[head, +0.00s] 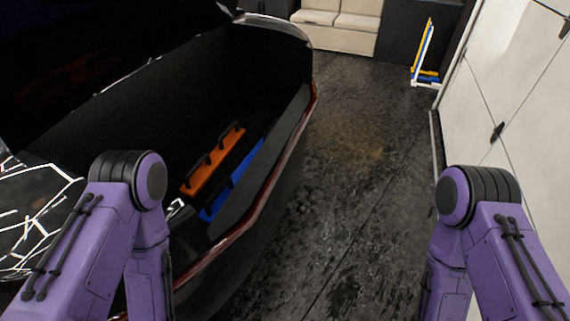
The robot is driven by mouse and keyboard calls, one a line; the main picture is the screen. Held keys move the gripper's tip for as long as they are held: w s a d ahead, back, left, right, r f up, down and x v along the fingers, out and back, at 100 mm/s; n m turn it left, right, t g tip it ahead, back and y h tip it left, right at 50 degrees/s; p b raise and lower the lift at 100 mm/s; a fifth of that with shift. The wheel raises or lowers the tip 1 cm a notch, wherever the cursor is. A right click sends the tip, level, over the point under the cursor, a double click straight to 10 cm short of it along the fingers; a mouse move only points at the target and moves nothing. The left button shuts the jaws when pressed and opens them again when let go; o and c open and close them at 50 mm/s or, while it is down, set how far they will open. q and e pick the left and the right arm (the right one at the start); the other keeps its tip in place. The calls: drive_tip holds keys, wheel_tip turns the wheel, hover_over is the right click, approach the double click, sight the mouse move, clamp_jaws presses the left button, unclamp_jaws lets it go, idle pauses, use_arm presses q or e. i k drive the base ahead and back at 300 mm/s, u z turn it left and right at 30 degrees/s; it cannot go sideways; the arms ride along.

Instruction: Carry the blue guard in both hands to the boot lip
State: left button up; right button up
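A blue guard (240,175), a long flat bar, lies inside the open boot of a black car, along the boot's near right side. An orange bar (212,165) with dark handles lies beside it on its left. The boot lip (262,207) runs diagonally along the right of the opening, to the right of the blue guard. Both my arms reach in from the bottom, the left one in front of the car and the right one by the white cabinets. Both forearms go down out of the picture, so neither gripper is in view.
Dark open floor (345,170) lies to the right of the car. White cabinets (515,85) line the right side. A stand with blue, white and yellow pieces (425,60) leans at the back right. A beige sofa (337,22) stands at the back.

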sight(276, 140)
drive_tip(key=z, duration=1.2)
drive_tip(key=i, duration=2.3)
drive_tip(key=u, duration=3.4)
